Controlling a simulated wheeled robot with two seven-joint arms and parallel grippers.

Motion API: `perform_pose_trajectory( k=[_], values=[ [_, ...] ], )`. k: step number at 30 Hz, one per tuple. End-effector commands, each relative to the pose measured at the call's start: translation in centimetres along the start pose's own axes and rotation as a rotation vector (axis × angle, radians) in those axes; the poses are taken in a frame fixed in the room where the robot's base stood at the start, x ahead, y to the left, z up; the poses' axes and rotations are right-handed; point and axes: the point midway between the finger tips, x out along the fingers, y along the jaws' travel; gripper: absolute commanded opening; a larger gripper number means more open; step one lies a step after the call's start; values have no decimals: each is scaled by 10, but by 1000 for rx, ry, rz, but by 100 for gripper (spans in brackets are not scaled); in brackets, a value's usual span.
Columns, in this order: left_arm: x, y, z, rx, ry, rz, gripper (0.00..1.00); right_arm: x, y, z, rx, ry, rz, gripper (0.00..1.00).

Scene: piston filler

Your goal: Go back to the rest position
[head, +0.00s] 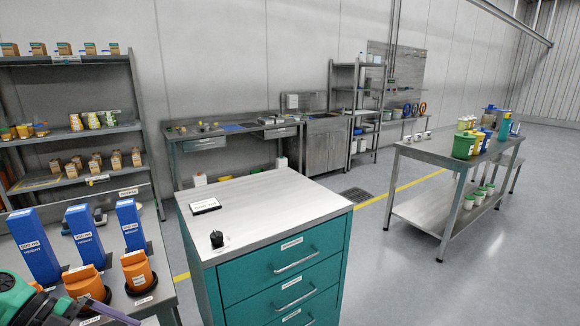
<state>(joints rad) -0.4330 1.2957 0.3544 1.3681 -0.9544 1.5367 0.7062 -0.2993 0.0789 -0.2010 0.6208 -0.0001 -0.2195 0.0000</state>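Neither my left gripper nor my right gripper can be made out in the head view. A teal drawer cabinet (290,268) with a pale top stands in front, with a small black knob-like part (217,239) and a white-faced label plate (205,206) on it. At the lower left is a table (156,280) with blue height blocks (82,235) and orange-topped parts (138,270). A green and dark object (32,300) is cut off by the lower left corner; I cannot tell what it is.
A shelf rack (78,131) stands at the left and a steel workbench (225,133) along the back wall. A metal table (447,153) at the right bears green and yellow containers. The floor (500,270) at the lower right is clear.

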Motion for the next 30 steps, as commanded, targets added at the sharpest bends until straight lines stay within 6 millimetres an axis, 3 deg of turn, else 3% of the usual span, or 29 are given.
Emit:
perform_pose_trajectory(
  k=[6,13,14,19,23,26,29,30],
  values=[
    [56,36,-5,-166,218,-285,100,0,1,1,0,-2,1,50],
    [103,52,-20,-295,386,-503,100,0,2,2,0,-3,2,50],
    [106,51,-15,-314,379,-539,100,0,2,2,1,-3,2,50],
    [108,51,72,-469,138,-772,100,0,2,2,0,-4,3,50],
    [109,80,141,-617,-93,-884,100,0,2,2,1,-4,3,50],
    [108,126,195,-753,-320,-919,100,0,2,2,1,-4,3,50],
    [106,198,243,-908,-593,-888,100,0,2,2,1,-4,3,50],
    [103,233,258,-970,-710,-852,100,0,2,2,1,-4,3,50]
  ],
)
